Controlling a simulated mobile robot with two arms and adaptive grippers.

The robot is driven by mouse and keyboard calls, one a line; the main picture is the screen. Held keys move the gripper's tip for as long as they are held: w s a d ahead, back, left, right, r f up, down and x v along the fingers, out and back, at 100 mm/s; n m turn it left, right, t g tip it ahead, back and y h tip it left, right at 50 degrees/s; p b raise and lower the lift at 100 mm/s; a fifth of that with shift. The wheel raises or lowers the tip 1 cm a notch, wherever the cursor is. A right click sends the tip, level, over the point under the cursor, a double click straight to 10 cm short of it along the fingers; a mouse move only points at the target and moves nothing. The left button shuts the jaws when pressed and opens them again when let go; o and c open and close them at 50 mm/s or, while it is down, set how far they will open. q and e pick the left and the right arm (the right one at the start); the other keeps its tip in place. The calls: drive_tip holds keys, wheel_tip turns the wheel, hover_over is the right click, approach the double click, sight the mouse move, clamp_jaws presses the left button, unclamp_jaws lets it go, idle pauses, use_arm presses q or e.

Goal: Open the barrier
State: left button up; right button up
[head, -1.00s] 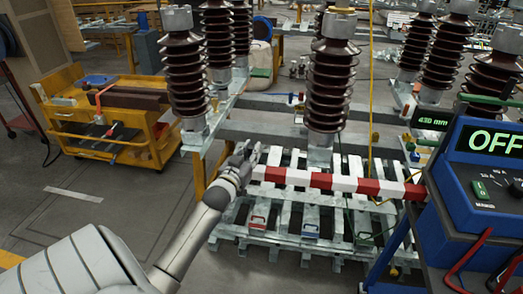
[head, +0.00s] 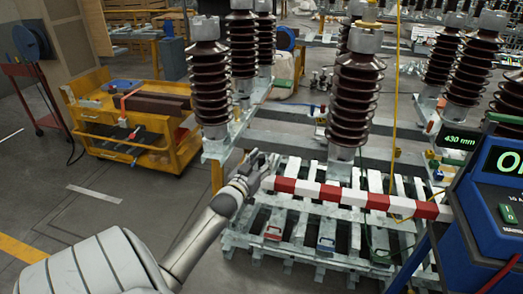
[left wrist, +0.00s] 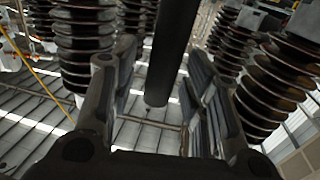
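The red-and-white striped barrier (head: 354,196) runs level across the middle of the head view, in front of the metal slatted pallets. Its right part passes behind the blue control box (head: 470,220). My left gripper (head: 262,164) is at the barrier's left end. Whether it touches the barrier is hard to tell. In the left wrist view its two fingers (left wrist: 155,110) stand apart. A dark round bar (left wrist: 172,55) ends in the gap between them; it may be the barrier's end, but its stripes do not show. My right gripper is not in view.
Tall brown insulators (head: 354,100) stand behind the barrier. A yellow tool cart (head: 130,125) is at the left. A green display (head: 463,138) reads 430 mm. A yellow cable (head: 395,90) hangs behind the barrier. The floor at lower left is clear.

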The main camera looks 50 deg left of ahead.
use_arm(q)
drive_tip(key=v, duration=1.2)
idle(0.6)
drive_tip(key=s+d+f+g+h, duration=0.1)
drive_tip(key=s+d+f+g, duration=0.25)
drive_tip(key=f, duration=0.85)
drive_tip(key=s+d+f+m+g+h, duration=0.15)
drive_tip(key=d+f, duration=0.25)
drive_tip(key=f, duration=0.7)
drive_tip(key=s+d+f+g+h, duration=0.1)
drive_tip(key=s+d+f+g, duration=0.2)
drive_tip(key=f, duration=0.9)
drive_tip(key=s+d+f+m+g, duration=0.1)
drive_tip(key=s+d+f+g, duration=0.1)
drive_tip(key=s+d+f, duration=0.3)
drive_tip(key=s+d+f+m+g+h, duration=0.1)
drive_tip(key=s+d+f, duration=0.4)
drive_tip(key=s, duration=0.8)
drive_tip(key=s+d+f+m+g+h, duration=0.1)
drive_tip(key=s+d+f+m+g, duration=0.2)
drive_tip(key=s+f, duration=0.7)
drive_tip(key=d+g, duration=0.2)
drive_tip(key=shift+d, duration=0.3)
